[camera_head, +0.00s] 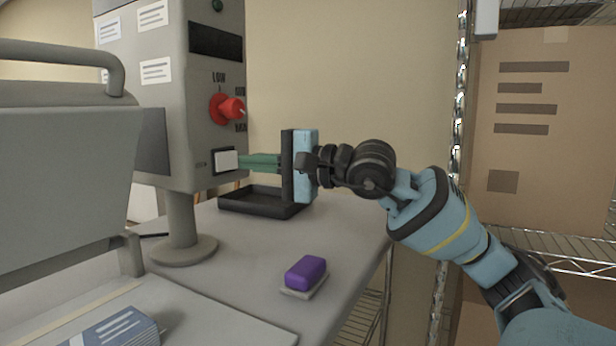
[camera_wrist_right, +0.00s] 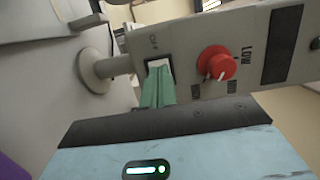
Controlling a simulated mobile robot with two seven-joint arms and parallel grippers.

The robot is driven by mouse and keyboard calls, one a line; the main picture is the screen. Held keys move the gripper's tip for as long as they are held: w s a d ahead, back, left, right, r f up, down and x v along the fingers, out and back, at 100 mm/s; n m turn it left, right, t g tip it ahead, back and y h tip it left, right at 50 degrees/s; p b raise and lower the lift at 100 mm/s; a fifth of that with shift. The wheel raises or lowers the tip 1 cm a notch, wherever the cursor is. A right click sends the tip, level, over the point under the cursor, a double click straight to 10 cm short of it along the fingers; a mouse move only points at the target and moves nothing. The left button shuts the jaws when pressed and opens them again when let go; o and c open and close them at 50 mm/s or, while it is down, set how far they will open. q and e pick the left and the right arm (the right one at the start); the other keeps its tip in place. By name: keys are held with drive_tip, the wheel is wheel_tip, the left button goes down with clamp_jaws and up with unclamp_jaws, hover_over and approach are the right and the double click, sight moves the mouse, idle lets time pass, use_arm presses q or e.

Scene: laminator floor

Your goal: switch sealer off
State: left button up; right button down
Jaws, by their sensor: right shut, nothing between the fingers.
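The sealer is a grey box (camera_head: 165,110) on a round-footed post, with a red knob (camera_head: 228,108) and a dark display on its side panel. A white rocker switch (camera_head: 227,160) in a black frame sits low on that panel, below the knob. My right gripper (camera_head: 243,160) has its green fingers shut and empty, with the tips at the switch. In the right wrist view the fingertips overlap the switch (camera_wrist_right: 156,64), beside the red knob (camera_wrist_right: 217,64). I cannot tell for sure whether they touch it or which way it is tipped. My left gripper is not in view.
A black tray (camera_head: 262,202) lies on the table under my right gripper. A purple block (camera_head: 306,272) on a pale base sits near the table's right edge. A grey machine with a handle (camera_head: 60,180) fills the left. A wire shelf with a cardboard box (camera_head: 545,130) stands at right.

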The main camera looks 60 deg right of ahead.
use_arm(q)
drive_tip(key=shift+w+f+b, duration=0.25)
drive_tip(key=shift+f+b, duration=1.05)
use_arm(e)
drive_tip(key=s, duration=0.9)
drive_tip(key=shift+s+a, duration=0.15)
drive_tip(key=shift+a, duration=0.3)
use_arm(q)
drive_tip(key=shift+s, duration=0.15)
use_arm(e)
drive_tip(key=shift+f, duration=0.1)
